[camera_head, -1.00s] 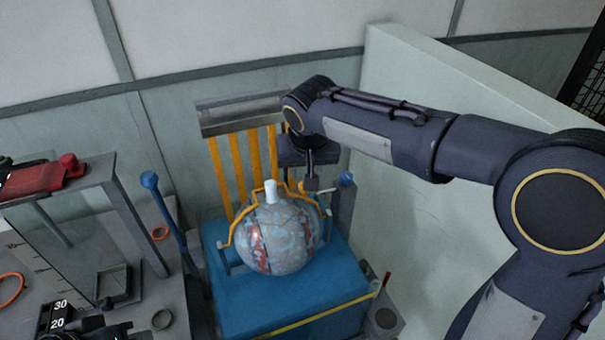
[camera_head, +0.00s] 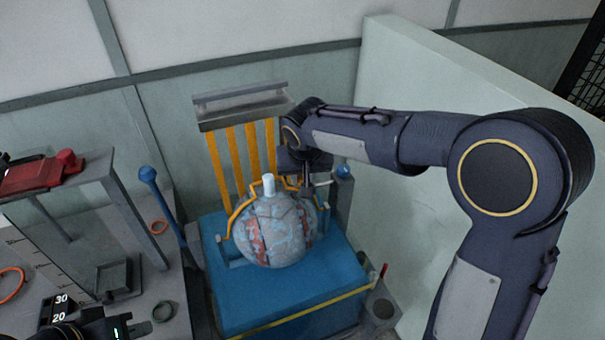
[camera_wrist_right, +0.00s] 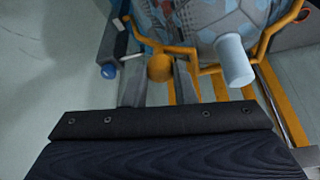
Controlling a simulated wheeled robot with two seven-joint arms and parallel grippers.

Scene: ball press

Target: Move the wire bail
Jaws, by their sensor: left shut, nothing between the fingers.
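The yellow wire bail (camera_head: 231,220) arches over a round grey-blue ball with red patches (camera_head: 275,232). A white cylindrical neck (camera_head: 268,184) sticks up from the ball, and it also shows in the right wrist view (camera_wrist_right: 235,60). My right gripper (camera_head: 308,188) points down at the bail's right side. In the right wrist view its fingers (camera_wrist_right: 160,82) stand on either side of the bail's yellow knob (camera_wrist_right: 160,68); whether they grip it is unclear. My left gripper (camera_head: 100,326) is shut and empty, partly cut off at the bottom left.
The ball sits on a blue block (camera_head: 290,294) before yellow bars (camera_head: 238,160) under a grey beam (camera_head: 240,106). Blue-knobbed levers (camera_head: 147,175) (camera_head: 344,171) stand on both sides. A grey stand with a red part (camera_head: 40,172) is left; a pale partition (camera_head: 420,90) is right.

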